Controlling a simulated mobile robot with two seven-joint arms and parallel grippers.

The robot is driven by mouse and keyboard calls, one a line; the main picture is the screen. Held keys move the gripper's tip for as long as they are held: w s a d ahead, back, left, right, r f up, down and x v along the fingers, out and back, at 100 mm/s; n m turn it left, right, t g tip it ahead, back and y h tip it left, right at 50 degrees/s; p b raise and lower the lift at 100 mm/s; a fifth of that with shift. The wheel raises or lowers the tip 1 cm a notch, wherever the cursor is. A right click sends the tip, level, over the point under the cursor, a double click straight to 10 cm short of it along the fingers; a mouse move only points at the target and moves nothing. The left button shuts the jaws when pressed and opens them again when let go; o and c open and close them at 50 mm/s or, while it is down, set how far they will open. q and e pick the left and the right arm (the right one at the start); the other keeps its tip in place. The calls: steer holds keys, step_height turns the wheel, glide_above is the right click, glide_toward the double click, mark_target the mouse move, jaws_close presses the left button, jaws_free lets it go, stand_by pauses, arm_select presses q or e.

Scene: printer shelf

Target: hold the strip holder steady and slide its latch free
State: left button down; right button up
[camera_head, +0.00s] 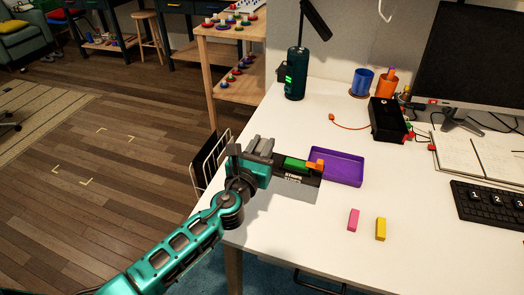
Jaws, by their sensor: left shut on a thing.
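My left gripper (274,168) comes in from the left over the front-left part of the white desk. The holder's left end is hidden by the gripper. The holder's right end overlaps the left edge of a purple tray in the picture; I cannot tell whether they touch. My right gripper is not in view.
The purple tray (345,182) looks empty. A pink block (353,220) and a yellow block (381,229) lie in front of it. A black box (387,119), blue cup (362,82), keyboard (488,203) and notebook (470,158) are further right.

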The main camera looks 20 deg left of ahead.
arm_select(q)
step_height(320, 180, up, 8)
steer(key=shift+f+b, duration=0.3)
steer(key=shift+b, duration=0.3)
steer(key=shift+f+b, duration=3.05)
steer(key=shift+f, duration=0.95)
steer(key=shift+f+b, duration=0.35)
steer(key=shift+f, duration=0.05)
steer(key=shift+f+b, duration=0.35)
steer(key=shift+f, duration=0.05)
steer(key=shift+f+b, duration=0.3)
steer(key=shift+f, duration=0.15)
steer(key=shift+f+b, duration=0.85)
steer(key=shift+f, duration=0.4)
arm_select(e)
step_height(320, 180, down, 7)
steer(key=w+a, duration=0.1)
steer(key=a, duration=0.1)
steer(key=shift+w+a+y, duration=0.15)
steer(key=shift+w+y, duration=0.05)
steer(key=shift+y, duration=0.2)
